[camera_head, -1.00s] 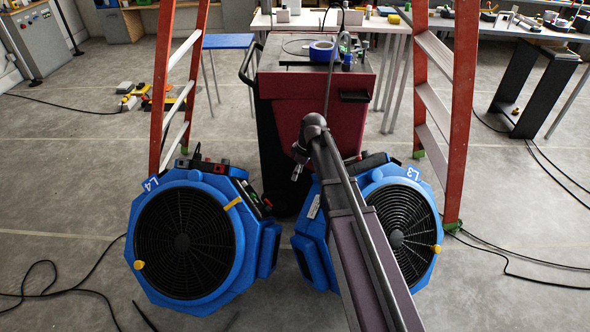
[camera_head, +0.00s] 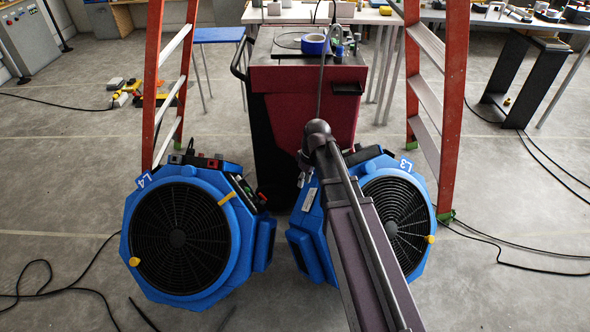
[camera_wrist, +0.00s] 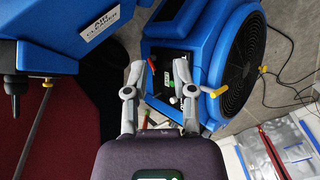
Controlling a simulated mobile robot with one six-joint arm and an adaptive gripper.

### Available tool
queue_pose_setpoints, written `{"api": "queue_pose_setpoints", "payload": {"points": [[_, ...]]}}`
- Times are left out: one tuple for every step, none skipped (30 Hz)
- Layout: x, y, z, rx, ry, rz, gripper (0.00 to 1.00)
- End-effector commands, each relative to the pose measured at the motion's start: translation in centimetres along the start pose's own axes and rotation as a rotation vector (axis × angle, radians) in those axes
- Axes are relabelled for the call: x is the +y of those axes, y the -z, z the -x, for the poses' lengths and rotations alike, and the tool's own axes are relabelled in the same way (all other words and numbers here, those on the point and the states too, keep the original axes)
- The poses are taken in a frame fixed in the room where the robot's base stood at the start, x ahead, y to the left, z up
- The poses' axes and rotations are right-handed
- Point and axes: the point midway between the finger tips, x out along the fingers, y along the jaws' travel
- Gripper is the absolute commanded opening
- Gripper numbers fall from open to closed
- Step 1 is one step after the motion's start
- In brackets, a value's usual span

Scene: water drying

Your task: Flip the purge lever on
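In the wrist view my gripper (camera_wrist: 159,66) is open and empty. Its two fingers point at a dark control panel (camera_wrist: 165,60) on the side of a blue fan unit (camera_wrist: 192,28). A small red-tipped lever (camera_wrist: 151,64) shows between the fingertips; I cannot tell whether it is the purge lever or whether a finger touches it. A lever with a yellow end (camera_wrist: 214,92) lies right of the right finger. In the head view the blue unit marked L4 (camera_head: 245,232) has controls on its right side, and my gripper (camera_head: 300,181) is small and partly hidden by my arm.
The blue unit marked L3 (camera_head: 313,256) stands right of L4, partly behind my arm. A red cart (camera_head: 285,115) stands behind the gap between them. Orange ladders (camera_head: 155,90) and (camera_head: 452,110) flank the cart. Cables lie on the floor at both sides.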

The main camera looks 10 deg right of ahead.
Motion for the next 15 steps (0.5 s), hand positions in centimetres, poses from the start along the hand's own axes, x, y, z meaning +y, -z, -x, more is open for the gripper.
{"api": "queue_pose_setpoints", "payload": {"points": [[-0.9,-2.2,0.1,-0.010,-0.015,-0.072,0.34],[-1.2,-3.2,0.1,-0.015,-0.024,-0.119,0.34],[-1.6,-4.4,0.1,-0.022,-0.037,-0.182,0.34],[-1.8,-5.3,0.2,-0.027,-0.047,-0.229,0.34],[-2.1,-6.2,0.2,-0.031,-0.057,-0.276,0.34],[-2.4,-7.4,0.2,-0.036,-0.071,-0.336,0.34],[-2.7,-8.2,0.3,-0.039,-0.081,-0.380,0.34],[-3.0,-9.0,0.3,-0.041,-0.090,-0.422,0.34],[-3.2,-9.9,0.3,-0.044,-0.103,-0.474,0.34],[-3.5,-10.6,0.4,-0.046,-0.111,-0.511,0.34],[-3.6,-11.1,0.4,-0.047,-0.119,-0.545,0.34],[-3.8,-11.8,0.5,-0.049,-0.130,-0.585,0.34],[-4.0,-12.3,0.5,-0.049,-0.137,-0.612,0.34],[-4.1,-12.7,0.5,-0.049,-0.142,-0.636,0.34],[-4.2,-13.1,0.5,-0.050,-0.148,-0.662,0.34]]}}
